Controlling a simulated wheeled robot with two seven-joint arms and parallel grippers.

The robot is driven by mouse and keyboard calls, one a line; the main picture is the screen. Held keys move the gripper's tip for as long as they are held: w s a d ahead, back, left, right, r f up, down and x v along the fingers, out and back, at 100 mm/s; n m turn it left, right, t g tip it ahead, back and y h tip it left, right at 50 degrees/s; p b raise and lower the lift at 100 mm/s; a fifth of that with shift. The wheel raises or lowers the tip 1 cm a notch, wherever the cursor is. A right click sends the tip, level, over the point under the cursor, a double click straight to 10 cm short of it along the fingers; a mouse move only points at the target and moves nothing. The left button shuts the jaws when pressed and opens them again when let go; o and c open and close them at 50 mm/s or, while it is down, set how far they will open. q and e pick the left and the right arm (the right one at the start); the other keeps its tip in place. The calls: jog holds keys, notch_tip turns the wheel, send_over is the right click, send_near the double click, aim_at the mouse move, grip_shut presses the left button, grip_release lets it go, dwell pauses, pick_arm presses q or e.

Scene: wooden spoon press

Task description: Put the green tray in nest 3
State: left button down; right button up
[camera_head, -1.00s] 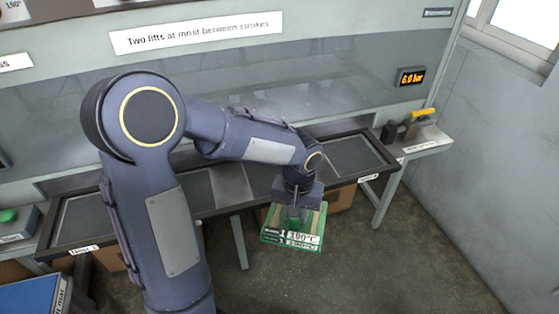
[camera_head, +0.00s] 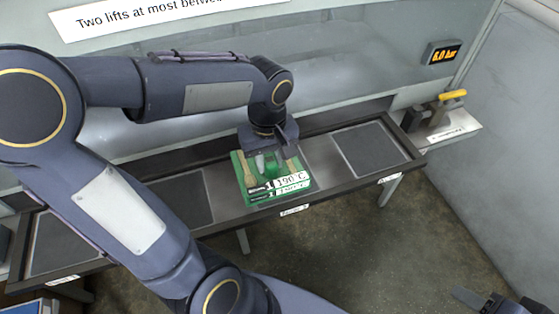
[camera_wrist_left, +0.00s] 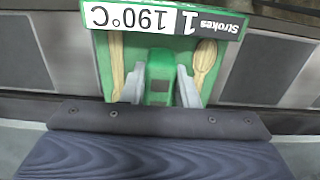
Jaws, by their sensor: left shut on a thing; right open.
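The green tray (camera_head: 240,176) carries wooden spoons and a card reading 190°C and Strokes 1. My left gripper (camera_head: 268,163) is shut on its green handle, which also shows between the fingers in the left wrist view (camera_wrist_left: 160,78). The tray is over the middle-right part of the long dark bench, in line with a front label (camera_head: 294,210) too small to read. It covers most of the nest there; I cannot tell whether it touches the bench. My right gripper (camera_head: 477,302) is open at the bottom right corner, partly cut off.
An empty dark nest (camera_head: 370,150) lies right of the tray and another (camera_head: 182,198) left of it. A further nest (camera_head: 62,243) is at the far left, partly behind my arm. A yellow-handled device (camera_head: 440,108) stands on a side shelf by the wall.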

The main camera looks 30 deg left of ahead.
pick_arm(q)
jog(key=w+f, duration=0.4)
jog(key=w+a+f, duration=0.1)
jog(key=w+f, duration=0.1)
jog(key=shift+w+a+f+p, duration=0.1)
jog(key=shift+w+f+p, duration=0.05)
jog(key=shift+p, duration=0.15)
jog(key=shift+w+f, duration=0.1)
jog(key=shift+f, duration=1.55)
jog(key=shift+f, duration=0.1)
jog(key=shift+f, duration=0.15)
jog(key=c, duration=1.1)
grip_release()
jog(key=shift+r, duration=0.2)
